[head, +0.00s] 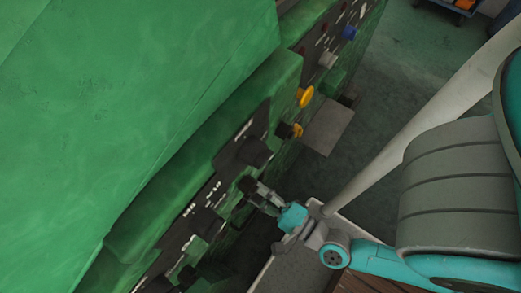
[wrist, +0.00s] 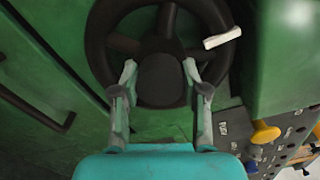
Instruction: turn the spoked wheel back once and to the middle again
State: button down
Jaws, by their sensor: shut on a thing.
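The spoked wheel (wrist: 112,22) is dark, with a round hub (wrist: 160,82) and thick spokes, and fills the upper middle of the wrist view. A white handle (wrist: 222,38) sticks out at its upper right. My gripper (wrist: 160,74) has one finger on each side of the hub and is shut on the wheel. Its fingertips overlap the lower part of the wheel in the picture. In the head view my gripper (head: 258,190) reaches the front of the green machine; the wheel is small and dark there and hard to make out.
The green machine (head: 150,110) fills the left of the head view. Its dark panel carries a yellow knob (head: 305,97), a blue knob (head: 349,33) and a pale knob (head: 327,60). A yellow knob (wrist: 265,133) lies right of my gripper. Open floor (head: 400,75) shows at the upper right.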

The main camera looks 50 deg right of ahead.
jog(key=shift+m, duration=0.5)
jog(key=c, duration=0.6)
grip_release()
jog(key=shift+n, duration=0.3)
